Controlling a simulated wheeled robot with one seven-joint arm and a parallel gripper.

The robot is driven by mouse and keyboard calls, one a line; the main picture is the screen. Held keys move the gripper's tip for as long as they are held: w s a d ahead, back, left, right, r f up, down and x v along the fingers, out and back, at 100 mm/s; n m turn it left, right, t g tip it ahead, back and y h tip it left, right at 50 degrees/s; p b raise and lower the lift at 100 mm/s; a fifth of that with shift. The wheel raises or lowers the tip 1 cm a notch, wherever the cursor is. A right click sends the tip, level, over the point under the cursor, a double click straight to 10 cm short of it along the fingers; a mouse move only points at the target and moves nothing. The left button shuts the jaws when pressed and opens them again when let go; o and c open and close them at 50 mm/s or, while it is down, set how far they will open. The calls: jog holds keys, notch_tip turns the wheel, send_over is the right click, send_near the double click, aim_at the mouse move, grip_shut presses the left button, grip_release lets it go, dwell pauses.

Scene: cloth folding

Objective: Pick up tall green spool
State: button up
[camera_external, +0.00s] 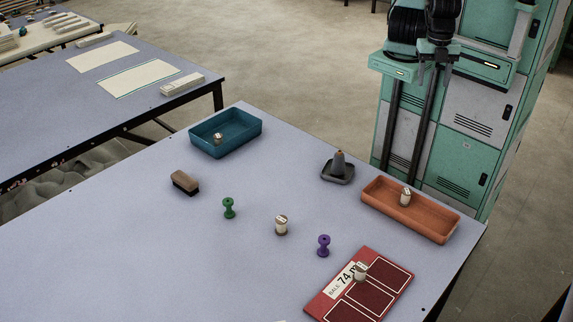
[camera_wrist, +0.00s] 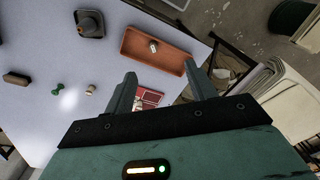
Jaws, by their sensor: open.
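The tall green spool (camera_external: 229,208) stands upright on the table, right of a brown-and-black brush and left of a cream spool, in the external view. It also shows small at the left of the wrist view (camera_wrist: 57,88), beside a bright glare. My gripper (camera_wrist: 160,70) is open, its two fingers apart with nothing held between them. It is well away from the green spool, which lies to the left of both fingers.
Around it stand the brush (camera_external: 185,183), cream spool (camera_external: 281,225), purple spool (camera_external: 323,245) and dark cone (camera_external: 339,168). A blue tray (camera_external: 250,128) and an orange tray (camera_external: 432,219) each hold a spool. A red board (camera_external: 398,268) bears another. Table (camera_external: 120,255) around the green spool is clear.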

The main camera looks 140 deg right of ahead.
aim_at(225, 205)
jog(key=w+d+f+m+y+b, duration=0.3)
jog(key=w+f+m+y+b, duration=0.1)
jog(key=w+f+m, duration=0.35)
jog(key=w+d+f+m+t+y+b, duration=0.1)
jog(key=w+d+f+m+y+b, duration=0.1)
jog(key=w+f+m+y+b, duration=0.45)
jog(key=w+d+f+m+y+b, duration=0.25)
jog(key=w+f+m, duration=0.4)
jog(key=w, duration=0.45)
jog(key=w+d+f+m+t+h+b, duration=0.2)
jog(key=w+d+f+m+t, duration=0.1)
jog(key=d, duration=0.7)
jog(key=w+d+f+m+t+h+b, duration=0.2)
jog(key=d+f+m+t, duration=0.4)
jog(key=d+m, duration=0.3)
jog(key=w+d+f+m+t+h+b, duration=0.2)
jog(key=w+d+f+m+t, duration=0.3)
jog(key=d, duration=0.7)
jog(key=shift+d+m+t+h+b, duration=0.3)
jog(key=shift+d+m+t+b, duration=0.1)
jog(key=shift+m+t, duration=0.45)
jog(key=shift+w+d, duration=0.1)
jog(key=shift+w, duration=0.25)
jog(key=x, duration=1.6)
jog(key=shift+w+f+p, duration=0.25)
jog(key=shift+p, duration=0.05)
